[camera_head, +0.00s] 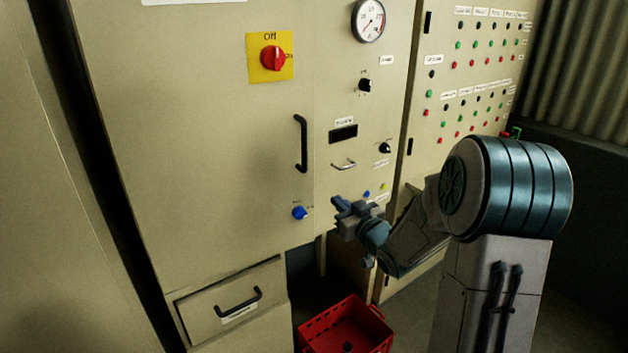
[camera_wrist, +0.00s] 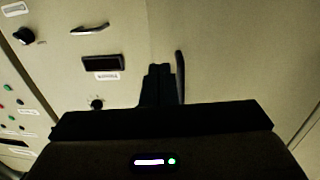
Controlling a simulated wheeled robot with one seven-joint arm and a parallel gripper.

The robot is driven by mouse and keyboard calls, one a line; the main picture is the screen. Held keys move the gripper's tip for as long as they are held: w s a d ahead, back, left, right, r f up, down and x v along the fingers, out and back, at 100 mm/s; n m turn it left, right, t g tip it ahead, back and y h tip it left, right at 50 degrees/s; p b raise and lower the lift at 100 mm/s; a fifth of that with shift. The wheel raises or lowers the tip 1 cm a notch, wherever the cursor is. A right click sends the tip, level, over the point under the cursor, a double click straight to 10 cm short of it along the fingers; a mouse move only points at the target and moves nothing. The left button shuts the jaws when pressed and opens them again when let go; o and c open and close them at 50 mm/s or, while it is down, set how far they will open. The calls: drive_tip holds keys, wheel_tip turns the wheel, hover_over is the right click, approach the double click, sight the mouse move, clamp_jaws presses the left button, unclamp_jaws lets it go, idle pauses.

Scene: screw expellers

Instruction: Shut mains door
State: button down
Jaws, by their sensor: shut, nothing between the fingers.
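The mains door (camera_head: 200,130) is a large beige panel with a black vertical handle (camera_head: 301,143) near its right edge. It carries a red rotary switch (camera_head: 273,58) on a yellow plate marked Off and a blue knob (camera_head: 299,213) low down. The door looks nearly flush with the panel beside it; I cannot tell whether it is fully closed. My gripper (camera_head: 343,207) is shut and empty, right of the blue knob and below the handle. In the wrist view, its fingers (camera_wrist: 157,84) point toward the panel, with the handle (camera_wrist: 180,76) just to their right.
A panel with a gauge (camera_head: 369,20), knobs and a small metal handle (camera_head: 344,165) is to the right. A drawer (camera_head: 229,303) sits below the door. A red crate (camera_head: 345,326) stands on the floor below my gripper. Button rows (camera_head: 480,70) are further right.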

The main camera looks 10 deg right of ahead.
sight(309, 176)
drive_tip(key=p+x, duration=0.4)
drive_tip(key=x, duration=0.9)
drive_tip(key=shift+w, duration=0.1)
